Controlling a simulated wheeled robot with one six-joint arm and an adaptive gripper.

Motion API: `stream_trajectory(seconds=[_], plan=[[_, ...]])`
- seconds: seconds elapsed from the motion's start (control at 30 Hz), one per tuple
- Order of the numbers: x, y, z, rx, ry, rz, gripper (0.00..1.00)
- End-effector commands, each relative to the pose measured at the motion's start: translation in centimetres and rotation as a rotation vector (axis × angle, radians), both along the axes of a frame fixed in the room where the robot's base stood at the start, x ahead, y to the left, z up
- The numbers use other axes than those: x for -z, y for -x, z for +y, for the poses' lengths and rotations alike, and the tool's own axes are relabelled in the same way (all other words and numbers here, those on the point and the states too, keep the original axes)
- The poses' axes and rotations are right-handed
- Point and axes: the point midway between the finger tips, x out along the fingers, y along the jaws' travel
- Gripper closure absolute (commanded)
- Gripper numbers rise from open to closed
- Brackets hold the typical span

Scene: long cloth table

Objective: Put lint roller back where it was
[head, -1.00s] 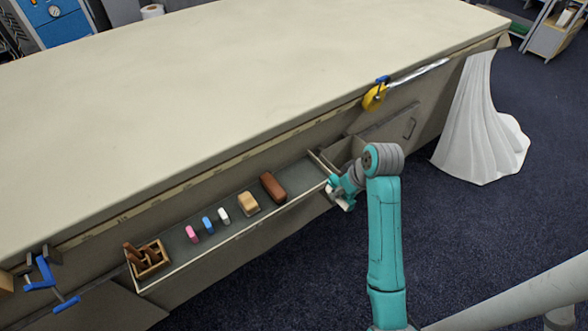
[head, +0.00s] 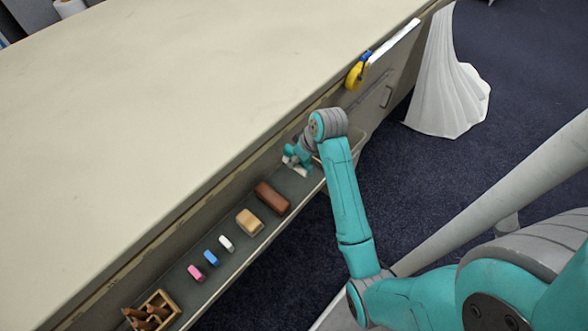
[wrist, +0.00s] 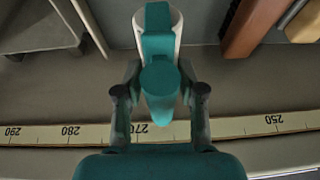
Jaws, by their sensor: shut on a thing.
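My gripper (head: 297,155) is over the right end of the open drawer (head: 225,262), right of a brown block (head: 272,198). In the wrist view, my gripper (wrist: 160,100) has its two fingers on either side of a teal and white thing, which looks like the lint roller (wrist: 157,30). It is shut on it. The roller's white part points away from my wrist. In the head view the roller is mostly hidden by my gripper. I cannot tell whether it touches the drawer floor.
The drawer also holds a tan block (head: 249,222), small white (head: 226,243), blue (head: 211,257) and pink (head: 196,272) pieces, and a wooden box (head: 160,308). A measuring strip (wrist: 75,133) runs along the table edge.

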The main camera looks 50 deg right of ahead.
Motion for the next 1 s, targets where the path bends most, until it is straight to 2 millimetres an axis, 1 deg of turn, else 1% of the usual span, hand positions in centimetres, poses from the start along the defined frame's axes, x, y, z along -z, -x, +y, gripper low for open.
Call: stream_trajectory(seconds=[0.03,0.1,0.33,0.5,0.57,0.93,0.97,1.0], plan=[[0.9,0.0,0.0,0.000,-0.001,0.001,0.99],[1.8,0.1,0.0,0.000,-0.001,0.001,0.99],[3.3,0.0,0.0,-0.001,0.000,-0.001,0.99],[5.5,0.0,0.0,0.000,-0.001,0.001,0.99],[6.1,0.0,0.0,-0.001,0.000,0.001,0.99],[6.6,0.0,0.0,-0.001,0.001,-0.001,0.99],[6.6,0.0,0.0,-0.001,0.001,-0.001,0.59],[6.6,0.0,0.0,-0.001,0.001,-0.001,0.49]])
